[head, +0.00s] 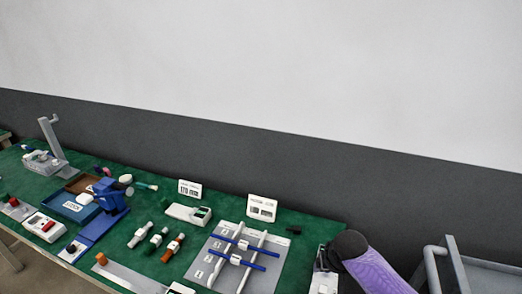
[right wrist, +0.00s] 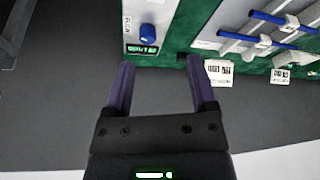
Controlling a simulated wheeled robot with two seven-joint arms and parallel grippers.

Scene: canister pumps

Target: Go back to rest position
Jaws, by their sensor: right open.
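My right gripper (right wrist: 160,75) is open in the right wrist view, with two purple fingers apart and nothing between them. Its fingertips show close to the table's edge, by a white device (right wrist: 135,18) with a blue knob (right wrist: 147,33). In the head view, my right arm (head: 375,268), purple with a dark rounded end, is at the lower right; its fingers cannot be made out there. My left gripper is not in view.
The green table (head: 324,228) carries a grey rack with blue rods (head: 235,259), two white signs (head: 262,208), a blue stand (head: 108,196) and several small fittings (head: 173,248). A grey cart (head: 480,275) stands at right. A wall runs behind.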

